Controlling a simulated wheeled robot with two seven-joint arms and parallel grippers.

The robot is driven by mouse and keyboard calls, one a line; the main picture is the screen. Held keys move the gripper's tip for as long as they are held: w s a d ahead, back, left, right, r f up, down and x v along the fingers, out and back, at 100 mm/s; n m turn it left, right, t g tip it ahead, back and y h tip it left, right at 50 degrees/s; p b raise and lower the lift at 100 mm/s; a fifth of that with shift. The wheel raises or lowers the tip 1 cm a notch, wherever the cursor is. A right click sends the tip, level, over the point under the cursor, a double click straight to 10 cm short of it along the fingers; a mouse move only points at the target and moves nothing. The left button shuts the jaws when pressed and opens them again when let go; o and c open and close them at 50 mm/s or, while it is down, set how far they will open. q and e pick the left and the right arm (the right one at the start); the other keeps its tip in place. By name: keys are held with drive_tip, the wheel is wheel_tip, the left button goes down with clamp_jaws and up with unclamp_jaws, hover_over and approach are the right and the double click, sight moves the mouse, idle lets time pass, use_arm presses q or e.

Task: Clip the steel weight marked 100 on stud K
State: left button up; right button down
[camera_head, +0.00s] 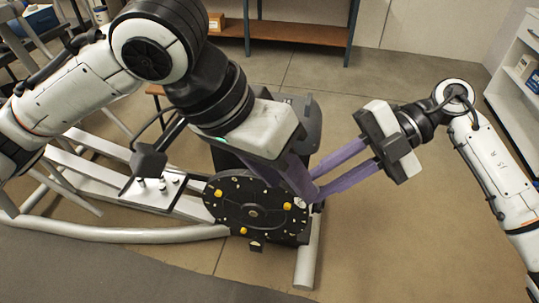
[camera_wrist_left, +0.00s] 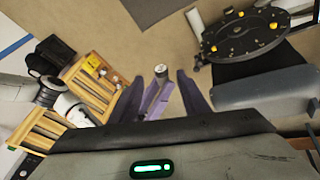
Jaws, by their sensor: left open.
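The round black disc (camera_head: 250,212) stands at the centre of the head view, with several yellow pieces and small studs on its face; it also shows in the left wrist view (camera_wrist_left: 225,42). The stud letters are too small to read. A small steel cylinder (camera_wrist_left: 161,72) shows between the purple fingertips in the left wrist view; any marking is unreadable. My left gripper (camera_head: 302,186) is open, fingers pointing down by the disc's right upper edge. My right gripper (camera_head: 317,188) reaches in from the right, its fingertips close to the left ones. Its grip is unclear.
A pale tubular frame (camera_head: 120,234) supports the disc. A wooden rack (camera_wrist_left: 100,88) with small pieces is left in the left wrist view. A wooden shelf (camera_head: 290,33) is behind, and a white shelf unit (camera_head: 520,70) is at right. Floor between is clear.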

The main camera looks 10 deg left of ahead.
use_arm(q)
drive_tip(key=x, duration=0.4)
drive_tip(key=shift+d+f, duration=0.1)
drive_tip(key=shift+f, duration=0.1)
drive_tip(key=c, duration=1.1)
clamp_jaws()
use_arm(e)
drive_tip(key=c, duration=1.5)
unclamp_jaws()
drive_tip(key=shift+d, duration=0.1)
